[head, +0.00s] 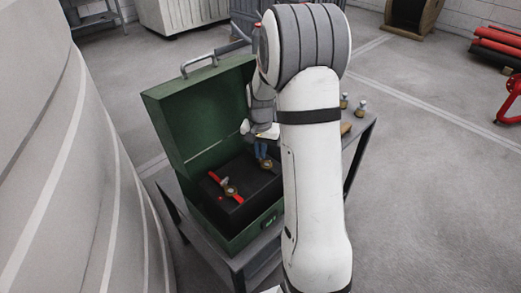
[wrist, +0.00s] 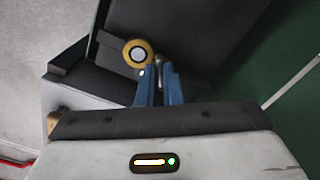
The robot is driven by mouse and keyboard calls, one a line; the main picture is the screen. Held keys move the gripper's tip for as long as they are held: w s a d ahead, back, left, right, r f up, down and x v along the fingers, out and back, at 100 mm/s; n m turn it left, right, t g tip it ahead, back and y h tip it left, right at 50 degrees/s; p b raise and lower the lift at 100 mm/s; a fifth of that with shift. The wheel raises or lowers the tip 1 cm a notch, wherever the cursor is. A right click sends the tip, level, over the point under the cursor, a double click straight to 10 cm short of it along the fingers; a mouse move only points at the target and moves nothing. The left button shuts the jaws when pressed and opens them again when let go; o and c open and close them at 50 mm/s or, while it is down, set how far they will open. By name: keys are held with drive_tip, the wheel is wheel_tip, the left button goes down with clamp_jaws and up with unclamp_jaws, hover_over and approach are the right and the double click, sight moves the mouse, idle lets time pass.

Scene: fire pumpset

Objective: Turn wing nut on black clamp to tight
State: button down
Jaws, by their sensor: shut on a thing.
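My gripper (head: 262,153) points down into the open green case, over the right part of its black insert. Its blue fingers also show in the wrist view (wrist: 155,72), close together. They are shut on a small part, likely the wing nut, mostly hidden between the tips. A round brass piece with a pale centre (wrist: 138,53) sits right at the fingertips; it also shows in the head view (head: 266,163). The black clamp's body cannot be told apart from the dark insert. A red clamp-like piece with a brass part (head: 228,189) lies left of my gripper.
The green case (head: 175,125) stands on a dark table (head: 358,143), its lid raised at the left and back. Small bottles (head: 360,107) stand at the table's right. A large pale curved wall (head: 60,190) rises at the left. Red pipes (head: 497,42) lie far right.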

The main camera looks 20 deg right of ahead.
drive_tip(key=shift+m, duration=1.6)
drive_tip(key=c, duration=1.6)
unclamp_jaws()
wheel_tip(320, 180, up, 7)
drive_tip(key=shift+r+p, duration=0.2)
drive_tip(key=shift+p, duration=0.4)
drive_tip(key=shift+r, duration=0.2)
